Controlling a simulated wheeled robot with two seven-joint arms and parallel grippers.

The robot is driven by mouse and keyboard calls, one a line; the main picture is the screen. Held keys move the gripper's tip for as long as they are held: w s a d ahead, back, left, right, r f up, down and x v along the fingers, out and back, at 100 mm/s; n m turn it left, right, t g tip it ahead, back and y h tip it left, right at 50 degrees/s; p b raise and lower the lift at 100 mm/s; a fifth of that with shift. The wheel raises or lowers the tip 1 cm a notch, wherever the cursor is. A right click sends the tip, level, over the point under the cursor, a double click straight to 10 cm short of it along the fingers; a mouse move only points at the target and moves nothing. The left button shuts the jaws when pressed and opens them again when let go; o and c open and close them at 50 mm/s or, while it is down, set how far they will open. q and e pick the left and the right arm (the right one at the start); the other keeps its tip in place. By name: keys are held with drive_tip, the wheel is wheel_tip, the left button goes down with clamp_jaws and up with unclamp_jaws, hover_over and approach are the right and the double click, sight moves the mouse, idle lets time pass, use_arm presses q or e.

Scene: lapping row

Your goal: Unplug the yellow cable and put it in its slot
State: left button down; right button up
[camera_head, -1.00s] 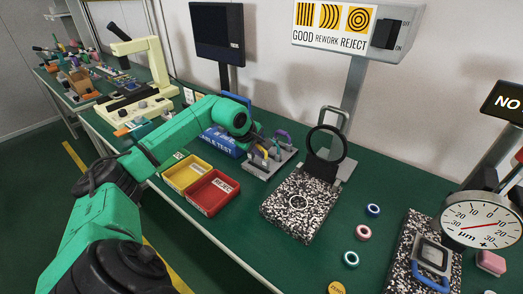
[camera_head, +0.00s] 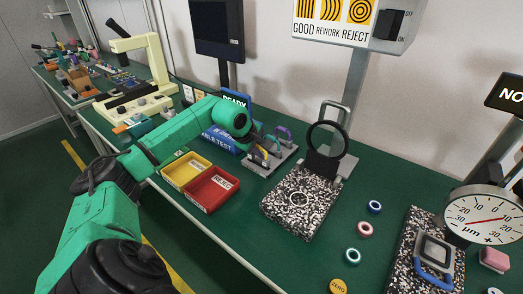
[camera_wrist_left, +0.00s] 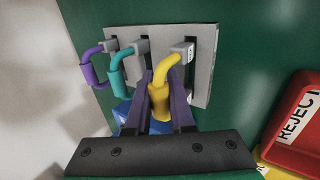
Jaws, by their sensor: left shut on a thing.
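The yellow cable (camera_wrist_left: 160,92) has a grey plug end (camera_wrist_left: 183,51) at the right-hand slot of a grey rack (camera_wrist_left: 205,75). My left gripper (camera_wrist_left: 160,108) is shut on the yellow cable's thick part, with a finger on each side. I cannot tell how deep the plug end sits in the slot. A teal cable (camera_wrist_left: 118,75) and a purple cable (camera_wrist_left: 88,70) sit in the rack's other slots. In the head view the rack (camera_head: 265,170) stands on the green bench, and my left gripper (camera_head: 262,145) partly covers it. My right gripper is not in view.
A blue cable test box (camera_head: 222,141) stands behind my left arm, near a READY display (camera_head: 235,99). Yellow (camera_head: 178,183) and red (camera_head: 207,205) trays lie in front of the rack.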

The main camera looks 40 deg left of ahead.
use_arm(q)
drive_tip(key=shift+f, duration=0.4)
drive_tip(key=c, duration=0.8)
unclamp_jaws()
drive_tip(key=shift+c, duration=0.2)
drive_tip(key=shift+o, duration=0.7)
drive_tip(key=shift+s, duration=0.15)
